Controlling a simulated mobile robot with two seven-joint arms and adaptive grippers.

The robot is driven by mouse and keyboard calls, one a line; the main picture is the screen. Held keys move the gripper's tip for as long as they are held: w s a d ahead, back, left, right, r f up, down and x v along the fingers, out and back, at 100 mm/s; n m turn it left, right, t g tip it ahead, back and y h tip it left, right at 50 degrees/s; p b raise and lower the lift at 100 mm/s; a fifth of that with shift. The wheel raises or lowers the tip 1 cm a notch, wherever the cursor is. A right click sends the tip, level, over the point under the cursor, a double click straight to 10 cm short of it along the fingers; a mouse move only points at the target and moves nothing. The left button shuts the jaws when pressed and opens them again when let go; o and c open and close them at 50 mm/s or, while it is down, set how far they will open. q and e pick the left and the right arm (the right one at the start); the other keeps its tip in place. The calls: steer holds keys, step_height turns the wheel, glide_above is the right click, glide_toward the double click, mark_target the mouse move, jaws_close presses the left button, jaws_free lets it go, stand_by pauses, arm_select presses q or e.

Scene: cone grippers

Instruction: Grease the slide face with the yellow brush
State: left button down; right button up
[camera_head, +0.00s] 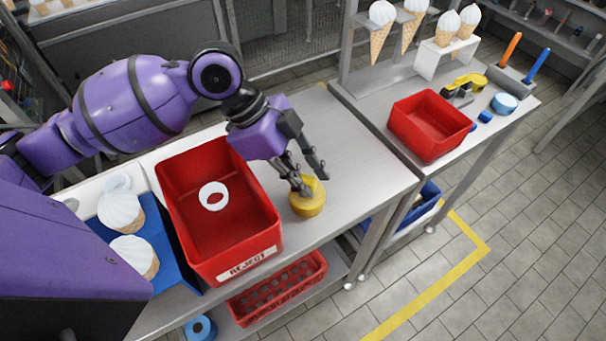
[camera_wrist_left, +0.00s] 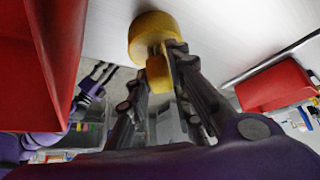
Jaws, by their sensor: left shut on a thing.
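My left gripper (camera_head: 308,182) reaches down over the metal table and is shut on the upright tab of a round yellow piece (camera_head: 309,205). In the left wrist view, the yellow piece (camera_wrist_left: 153,36) has a thick round body and its tab is between the fingers. Its underside is hidden, so I cannot tell whether it has bristles. A yellow and grey device (camera_head: 465,86) lies on the right-hand table; I cannot make out a slide face on it. Orange (camera_head: 511,47) and blue (camera_head: 537,64) handles stand in a grey holder beyond it. My right gripper is not in view.
A red reject bin (camera_head: 180,232) holding a white ring (camera_head: 213,196) stands left of the gripper. A smaller red bin (camera_head: 405,140), a light-blue round tub (camera_head: 505,103) and racked cones (camera_head: 381,25) occupy the right-hand table. The table (camera_head: 350,150) right of the gripper is clear.

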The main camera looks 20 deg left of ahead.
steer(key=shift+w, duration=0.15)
arm_select(q)
steer(key=shift+f, duration=0.1)
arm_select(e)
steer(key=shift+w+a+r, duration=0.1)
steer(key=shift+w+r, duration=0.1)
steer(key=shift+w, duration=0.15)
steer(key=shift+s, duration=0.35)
arm_select(q)
steer(key=shift+s+f, duration=0.1)
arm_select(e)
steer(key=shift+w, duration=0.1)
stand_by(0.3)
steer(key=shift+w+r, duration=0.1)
